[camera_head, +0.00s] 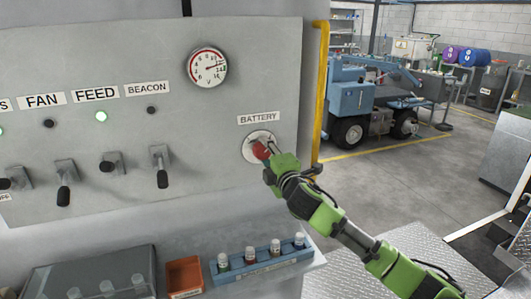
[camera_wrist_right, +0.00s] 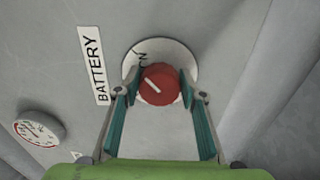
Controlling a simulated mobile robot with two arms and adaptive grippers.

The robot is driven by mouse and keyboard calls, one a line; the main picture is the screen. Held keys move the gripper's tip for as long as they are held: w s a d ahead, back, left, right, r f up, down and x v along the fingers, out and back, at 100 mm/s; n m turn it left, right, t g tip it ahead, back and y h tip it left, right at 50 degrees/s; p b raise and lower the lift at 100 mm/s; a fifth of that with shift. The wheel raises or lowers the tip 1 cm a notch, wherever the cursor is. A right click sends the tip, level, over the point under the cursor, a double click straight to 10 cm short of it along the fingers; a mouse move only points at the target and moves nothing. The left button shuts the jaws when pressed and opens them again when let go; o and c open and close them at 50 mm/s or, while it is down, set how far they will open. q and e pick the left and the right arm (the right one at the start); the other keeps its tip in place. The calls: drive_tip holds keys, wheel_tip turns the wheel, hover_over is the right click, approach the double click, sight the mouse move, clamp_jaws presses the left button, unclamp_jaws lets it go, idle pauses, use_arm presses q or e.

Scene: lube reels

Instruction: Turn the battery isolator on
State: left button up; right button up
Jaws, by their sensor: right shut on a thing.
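The battery isolator is a red round knob (camera_head: 261,150) on a pale round plate (camera_head: 250,139), under the BATTERY label (camera_head: 258,118) on the grey panel. The right wrist view shows the red knob (camera_wrist_right: 160,84) with a white pointer line, and part of a word ending in "N" on the plate (camera_wrist_right: 184,58). My right gripper (camera_head: 268,152) is at the knob, with its fingers on either side of it in the right wrist view (camera_wrist_right: 160,95). It is shut on the knob. The gripper partly covers the knob in the head view. My left gripper is not in view.
Several levers sit left on the panel, under FAN, FEED (camera_head: 95,95) and BEACON labels. A round gauge (camera_head: 207,67) is above. A blue rack (camera_head: 262,262) of small bottles and an orange bin (camera_head: 185,277) lie below. A yellow rail (camera_head: 320,90) runs beside the panel's right edge.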

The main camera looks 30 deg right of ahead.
drive_tip(key=o, duration=1.1)
drive_tip(key=shift+s, duration=0.1)
drive_tip(key=v, duration=1.1)
drive_tip(key=shift+s, duration=0.4)
drive_tip(key=shift+f, duration=0.1)
